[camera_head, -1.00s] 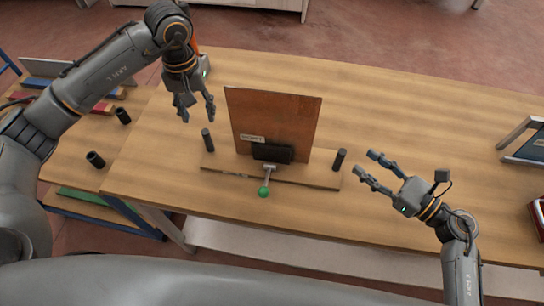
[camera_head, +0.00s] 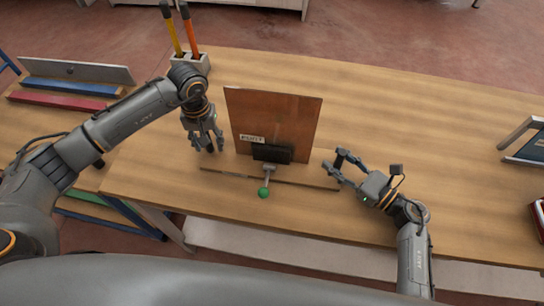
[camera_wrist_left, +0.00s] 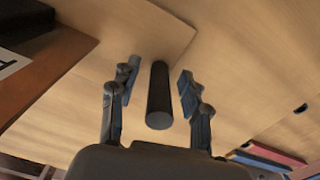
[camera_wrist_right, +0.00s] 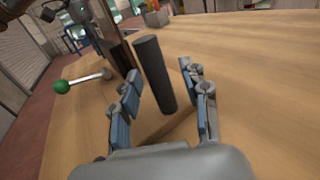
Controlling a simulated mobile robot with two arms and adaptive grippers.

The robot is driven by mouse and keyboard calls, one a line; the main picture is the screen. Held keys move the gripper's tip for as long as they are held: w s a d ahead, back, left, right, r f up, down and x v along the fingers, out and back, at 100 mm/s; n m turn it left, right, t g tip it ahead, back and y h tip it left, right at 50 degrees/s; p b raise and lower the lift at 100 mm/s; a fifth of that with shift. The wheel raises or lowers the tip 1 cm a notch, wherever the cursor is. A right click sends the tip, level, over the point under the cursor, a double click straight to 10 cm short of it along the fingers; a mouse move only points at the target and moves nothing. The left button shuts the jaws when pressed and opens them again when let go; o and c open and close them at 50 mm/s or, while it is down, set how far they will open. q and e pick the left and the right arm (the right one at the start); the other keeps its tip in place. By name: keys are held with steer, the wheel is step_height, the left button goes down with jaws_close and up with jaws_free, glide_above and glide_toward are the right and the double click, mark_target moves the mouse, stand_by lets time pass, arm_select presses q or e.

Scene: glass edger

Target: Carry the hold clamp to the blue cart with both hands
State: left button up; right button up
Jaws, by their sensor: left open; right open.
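The hold clamp stands on the wooden table with its wooden base (camera_head: 235,174), black clamp block (camera_head: 272,153) and green-knobbed lever (camera_head: 264,192). A brown panel (camera_head: 274,118) stands upright in it. My left gripper (camera_head: 206,143) is open at the base's left end; in the left wrist view its fingers stand either side of a black upright handle (camera_wrist_left: 160,95). My right gripper (camera_head: 333,165) is open at the right end; in the right wrist view the other black handle (camera_wrist_right: 154,75) is between its open fingers. Neither gripper is closed on a handle.
A blue-framed stand (camera_head: 108,217), perhaps the blue cart, adjoins the table at left and is partly hidden by my arm. Blue and red bars (camera_head: 60,104) lie there. The table's right side is mostly clear.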

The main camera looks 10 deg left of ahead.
arm_select(q)
steer(key=shift+c, duration=0.4)
arm_select(e)
steer(key=shift+c, duration=0.4)
arm_select(q)
jaws_close()
arm_select(e)
jaws_close()
arm_select(q)
steer(key=shift+w+r, duration=0.15)
arm_select(e)
steer(key=shift+w+r, duration=0.1)
steer(key=shift+r, duration=0.1)
